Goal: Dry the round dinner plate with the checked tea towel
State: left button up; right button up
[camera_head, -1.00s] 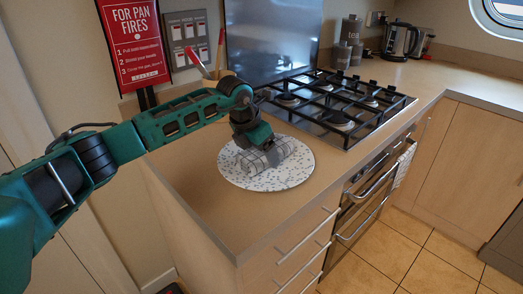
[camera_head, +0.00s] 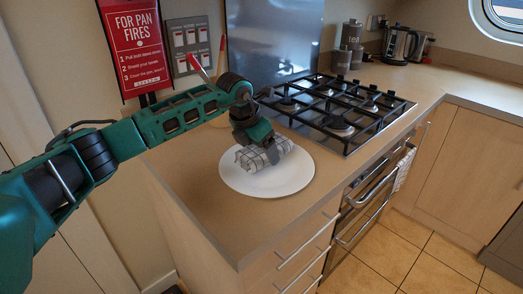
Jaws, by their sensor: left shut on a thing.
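The round dinner plate (camera_head: 285,182) lies flat on the counter left of the hob. Its visible surface is plain white, with no spots showing. The checked tea towel (camera_head: 255,158), rolled or bunched up, is over the back part of the plate. My left gripper (camera_head: 262,141) is shut on the towel from above; its fingertips are partly hidden by the towel. Whether the towel presses on the plate is hard to tell. My right gripper is not in view.
A black gas hob (camera_head: 340,108) lies just right of the plate. A red pan-fire sign (camera_head: 137,45) stands behind my left arm. A kettle (camera_head: 400,42) and canisters (camera_head: 350,45) stand at the back. Bare counter (camera_head: 225,215) lies in front of the plate.

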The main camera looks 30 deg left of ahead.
pick_arm(q)
jog(key=r, duration=0.5)
jog(key=shift+s+d+r, duration=0.15)
jog(key=shift+d+r, duration=0.05)
jog(key=shift+r, duration=0.1)
notch_tip(320, 180, up, 10)
dwell(0.9)
dwell(0.4)
